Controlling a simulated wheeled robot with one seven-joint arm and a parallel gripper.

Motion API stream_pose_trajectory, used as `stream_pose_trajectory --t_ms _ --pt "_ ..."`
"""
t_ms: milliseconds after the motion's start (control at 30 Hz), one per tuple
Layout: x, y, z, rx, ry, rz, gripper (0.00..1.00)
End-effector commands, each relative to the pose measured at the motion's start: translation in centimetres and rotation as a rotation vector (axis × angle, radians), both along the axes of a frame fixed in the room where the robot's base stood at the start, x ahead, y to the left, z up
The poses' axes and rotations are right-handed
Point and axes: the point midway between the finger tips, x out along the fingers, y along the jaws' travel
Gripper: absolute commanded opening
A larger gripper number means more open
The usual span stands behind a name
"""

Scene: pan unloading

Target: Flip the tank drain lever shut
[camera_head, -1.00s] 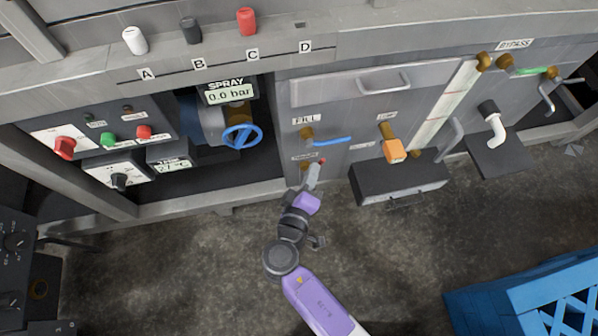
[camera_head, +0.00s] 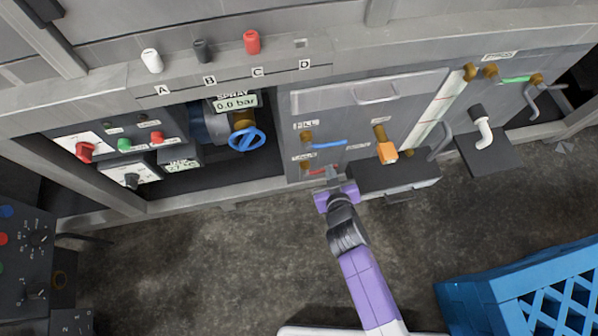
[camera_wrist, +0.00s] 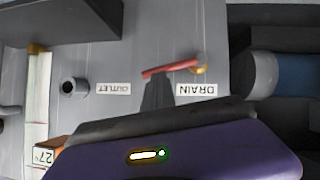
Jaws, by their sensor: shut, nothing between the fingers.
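The drain lever (camera_head: 317,172) is a short red handle on a brass valve (camera_head: 306,163), low on the tank front below the blue-handled fill valve. It points right from its pivot, roughly level with a slight tilt. In the wrist view the red lever (camera_wrist: 170,69) runs from its brass pivot at right to a free end at left, above the DRAIN label (camera_wrist: 197,90). My gripper (camera_head: 332,174) is shut and empty at the lever's free end. In the wrist view its fingertips (camera_wrist: 155,85) lie right at that end; I cannot tell whether they touch.
The blue fill lever (camera_head: 328,144) is close above. An orange-handled valve (camera_head: 387,152) and a dark box (camera_head: 395,178) stand just right of my gripper. A blue hand wheel (camera_head: 247,138) is at left. A blue crate (camera_head: 470,300) sits on the floor at right.

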Motion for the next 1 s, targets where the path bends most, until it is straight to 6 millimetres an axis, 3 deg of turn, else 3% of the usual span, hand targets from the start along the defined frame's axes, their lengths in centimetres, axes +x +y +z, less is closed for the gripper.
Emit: stream_pose_trajectory --t_ms 400,1000 --pt "0.3 -0.7 -1.5 -0.008 -0.001 0.001 0.00" --pt "0.3 -0.8 -1.7 -0.009 0.000 0.000 0.00"
